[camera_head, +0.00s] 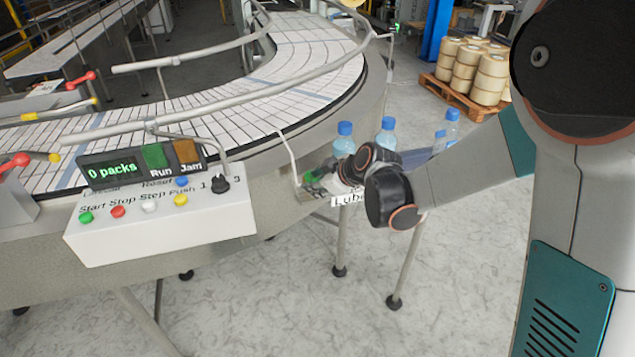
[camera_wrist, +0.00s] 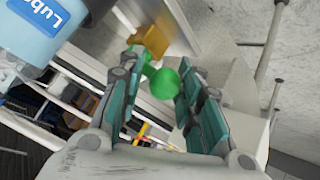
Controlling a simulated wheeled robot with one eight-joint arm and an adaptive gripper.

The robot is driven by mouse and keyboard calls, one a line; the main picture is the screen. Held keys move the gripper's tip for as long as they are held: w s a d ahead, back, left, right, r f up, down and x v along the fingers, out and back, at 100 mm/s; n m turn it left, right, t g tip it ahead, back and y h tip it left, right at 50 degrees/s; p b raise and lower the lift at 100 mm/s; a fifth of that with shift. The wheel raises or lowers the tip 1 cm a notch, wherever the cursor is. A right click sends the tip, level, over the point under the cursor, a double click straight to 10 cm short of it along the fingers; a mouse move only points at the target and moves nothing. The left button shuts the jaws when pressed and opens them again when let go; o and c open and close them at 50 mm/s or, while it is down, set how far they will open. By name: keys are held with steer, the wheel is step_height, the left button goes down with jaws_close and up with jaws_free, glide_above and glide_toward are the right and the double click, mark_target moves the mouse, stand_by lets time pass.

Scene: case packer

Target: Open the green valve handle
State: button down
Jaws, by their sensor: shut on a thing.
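The green valve handle (camera_wrist: 164,84) shows in the wrist view as a green ball on a short green stem, beside a brass-coloured fitting (camera_wrist: 152,38). My gripper (camera_wrist: 165,88) has its teal fingers on both sides of the handle and is shut on it. In the head view a bit of the green handle (camera_head: 309,178) shows beside the conveyor's outer side, left of my gripper (camera_head: 335,180). My wrist and the "Lube" label cover part of that spot.
A blue-capped bottle (camera_head: 344,138) and more bottles stand behind my wrist. A white control box (camera_head: 160,220) with coloured buttons sits on the left. The curved conveyor (camera_head: 300,60) runs behind. A pallet of rolls (camera_head: 470,85) stands at the back right. Floor in front is clear.

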steer(key=shift+s+a+m, duration=0.15)
steer(key=shift+a+m, duration=0.2)
steer(key=shift+m, duration=0.05)
steer(key=a+m+h, duration=0.1)
steer(key=m, duration=0.1)
steer(key=a+m+t+h+b, duration=0.1)
steer(key=m+h, duration=0.1)
steer(key=a+m+t+h, duration=0.1)
steer(key=m+h, duration=0.1)
steer(key=shift+a, duration=0.3)
steer(key=shift+w+a+r+m+g+h+b, duration=0.15)
steer(key=shift+w+a+m+h, duration=0.35)
steer(key=shift+m+h, duration=0.55)
steer(key=shift+w+a+f+m+g+h+b, duration=0.15)
steer(key=shift+w+a+m+h, duration=0.3)
steer(key=shift+m+h, duration=0.65)
steer(key=shift+w+a+r+m+g+h+b, duration=0.15)
steer(key=shift+w+a+m+h, duration=0.4)
steer(key=shift+m, duration=0.8)
steer(key=shift+s+h, duration=0.1)
steer(key=shift+h, duration=0.2)
